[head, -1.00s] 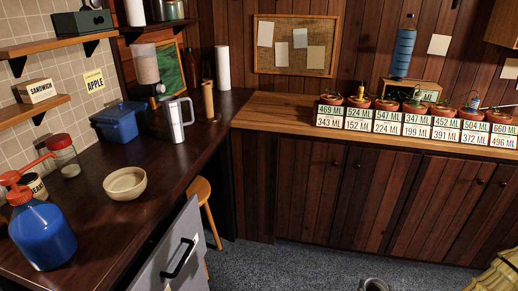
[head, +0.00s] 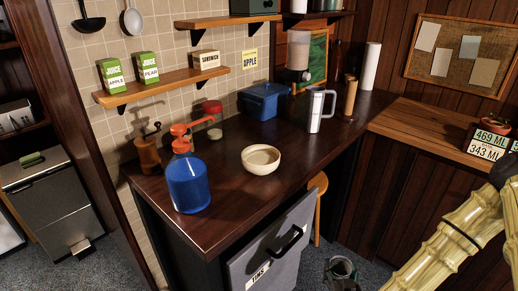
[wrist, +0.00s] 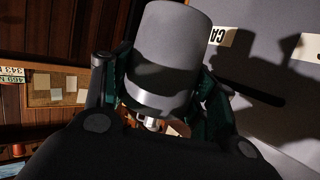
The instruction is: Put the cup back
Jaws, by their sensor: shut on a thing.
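My gripper (wrist: 158,85) is shut on a grey cylindrical cup (wrist: 172,48) in the wrist view, with a dark green finger on each side of it. The cup looks plain and has a shiny band near its lower end in the picture. In the head view a small metallic shape that looks like the held cup (head: 341,268) shows low at the bottom edge, in front of the counter and above the floor. The fingers are hard to make out there.
A dark counter (head: 222,222) holds a blue pump bottle (head: 187,184), a cream bowl (head: 261,160), a white pitcher (head: 317,110) and a blue box (head: 263,101). A grey door or drawer front labelled TINS (head: 268,262) stands out below it. A wooden stool (head: 318,185) is beside it.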

